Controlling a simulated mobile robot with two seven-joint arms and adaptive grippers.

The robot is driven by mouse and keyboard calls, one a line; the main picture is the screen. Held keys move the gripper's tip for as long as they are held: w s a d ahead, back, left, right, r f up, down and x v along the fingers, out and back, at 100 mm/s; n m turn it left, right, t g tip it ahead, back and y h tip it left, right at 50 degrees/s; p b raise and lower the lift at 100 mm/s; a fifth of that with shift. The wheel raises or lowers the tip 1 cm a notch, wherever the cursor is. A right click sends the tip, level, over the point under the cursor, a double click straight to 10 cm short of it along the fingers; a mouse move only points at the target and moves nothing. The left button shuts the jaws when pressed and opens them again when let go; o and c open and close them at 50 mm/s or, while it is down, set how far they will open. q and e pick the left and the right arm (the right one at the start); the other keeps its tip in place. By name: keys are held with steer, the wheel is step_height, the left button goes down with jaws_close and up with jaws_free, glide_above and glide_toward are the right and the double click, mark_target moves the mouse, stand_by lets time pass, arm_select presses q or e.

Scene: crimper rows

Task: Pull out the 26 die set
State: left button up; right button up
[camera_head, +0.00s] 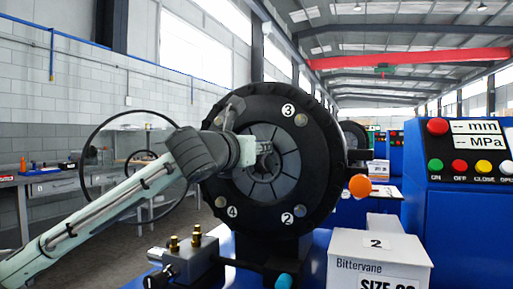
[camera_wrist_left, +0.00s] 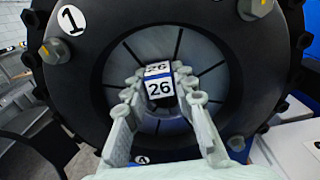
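The 26 die set shows in the left wrist view as a block (camera_wrist_left: 160,88) with blue and white labels reading 26. It sits in the round central opening of the black crimper head (camera_head: 288,105). My left gripper (camera_head: 265,148) reaches into that opening from the left. In the left wrist view its two fingers (camera_wrist_left: 159,78) stand on either side of the 26 block, close to it. I cannot tell whether they touch it. The block is hidden or too small to make out in the head view. My right gripper is not in view.
A white Bittervane box (camera_head: 372,262) labelled 2 stands at the lower right. A blue control panel (camera_head: 468,150) with coloured buttons is behind it. An orange knob (camera_head: 360,186) sticks out right of the crimper head. A workbench (camera_head: 70,180) runs along the left wall.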

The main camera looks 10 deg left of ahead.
arm_select(q)
jaws_close()
steer(key=shift+r, duration=0.35)
steer(key=s+a, duration=0.2)
steer(key=s, duration=0.7)
steer(key=shift+s, duration=0.2)
stand_by(1.2)
